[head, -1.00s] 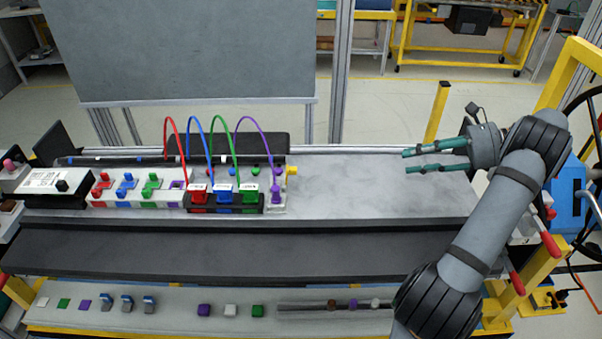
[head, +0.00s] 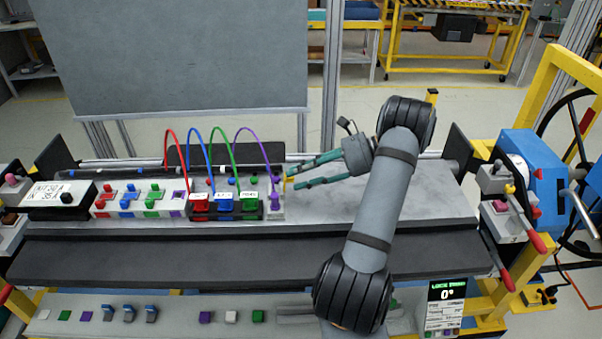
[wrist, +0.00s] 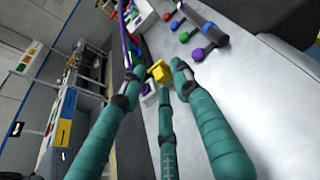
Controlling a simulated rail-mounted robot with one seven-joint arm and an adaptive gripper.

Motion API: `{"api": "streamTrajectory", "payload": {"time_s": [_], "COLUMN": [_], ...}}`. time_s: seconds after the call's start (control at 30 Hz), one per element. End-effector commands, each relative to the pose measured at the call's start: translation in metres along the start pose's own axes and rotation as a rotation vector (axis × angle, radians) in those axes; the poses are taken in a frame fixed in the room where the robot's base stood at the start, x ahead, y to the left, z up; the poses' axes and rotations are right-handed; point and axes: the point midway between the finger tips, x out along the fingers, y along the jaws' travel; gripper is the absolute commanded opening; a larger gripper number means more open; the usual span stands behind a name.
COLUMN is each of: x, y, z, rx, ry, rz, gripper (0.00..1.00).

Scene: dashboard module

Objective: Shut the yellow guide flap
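The yellow guide flap (wrist: 158,72) is a small yellow block at the right end of the connector module. In the head view it shows as a small yellow bit (head: 286,182), mostly covered by my fingertips. I cannot tell its angle. My gripper (head: 292,178) has teal fingers, spread open and empty, pointing left at the flap. In the wrist view the fingers (wrist: 155,80) reach up around the flap, with one to its left and one to its right. I cannot tell whether any finger touches it.
Next to the flap stands a purple connector (head: 275,200) with a purple cable arching over the module. Red, blue and green plugs (head: 224,202) sit to its left. The grey deck (head: 430,205) to the right is clear. A blue machine (head: 535,170) stands at far right.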

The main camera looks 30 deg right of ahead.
Motion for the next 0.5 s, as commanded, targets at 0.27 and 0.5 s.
{"api": "streamTrajectory", "payload": {"time_s": [0.27,0.5], "x": [-0.0001,-0.0005], "y": [0.0000,-0.0008], "z": [0.0001,0.0009], "rx": [0.000,0.000], "ry": [0.000,-0.002], "rz": [0.000,-0.002], "gripper": [0.19,0.05]}}
